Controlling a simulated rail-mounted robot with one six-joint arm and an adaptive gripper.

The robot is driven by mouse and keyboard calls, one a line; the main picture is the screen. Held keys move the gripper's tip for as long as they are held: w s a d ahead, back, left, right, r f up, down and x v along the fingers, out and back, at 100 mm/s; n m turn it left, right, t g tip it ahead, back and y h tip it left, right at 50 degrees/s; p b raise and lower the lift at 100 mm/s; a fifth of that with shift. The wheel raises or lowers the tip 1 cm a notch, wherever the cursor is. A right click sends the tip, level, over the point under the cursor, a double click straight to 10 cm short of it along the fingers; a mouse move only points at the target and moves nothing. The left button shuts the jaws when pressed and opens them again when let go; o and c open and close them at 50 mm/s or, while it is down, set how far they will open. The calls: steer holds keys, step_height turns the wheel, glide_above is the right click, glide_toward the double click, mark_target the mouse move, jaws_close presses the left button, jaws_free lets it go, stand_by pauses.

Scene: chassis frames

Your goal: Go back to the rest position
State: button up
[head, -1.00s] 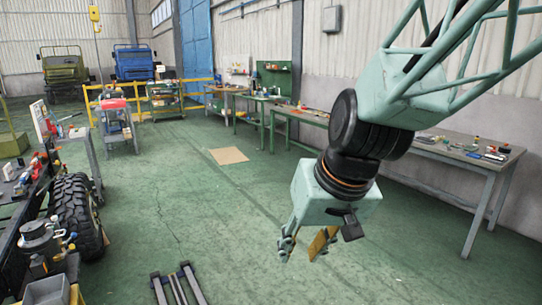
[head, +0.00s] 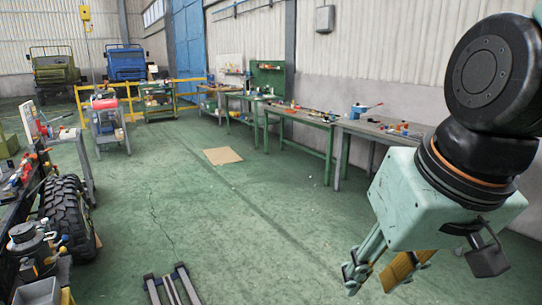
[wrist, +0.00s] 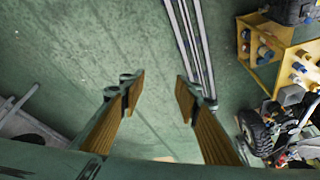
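My gripper (head: 374,280) hangs at the lower right of the head view, pointing down toward the floor. In the wrist view my gripper (wrist: 160,95) is open, with a wide gap between its two yellow-padded fingers. Nothing is between the fingers, and green floor shows through the gap. The upper arm runs out of the head view at the right edge. The task names no object.
Green workbenches (head: 300,113) line the right wall, behind my gripper. A chassis wheel (head: 68,217) stands at the left. Metal floor rails (head: 173,288) lie at the bottom. A yellow rack (wrist: 268,72) shows in the wrist view.

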steer(key=s+d+r+m+h, duration=0.1)
steer(key=s+d, duration=0.4)
steer(key=s, duration=0.4)
steer(key=shift+s+d, duration=0.2)
steer(key=shift+s, duration=0.2)
steer(key=shift+c, duration=0.2)
stand_by(1.8)
steer(key=shift+c, duration=1.1)
steer(key=shift+w+a, duration=0.1)
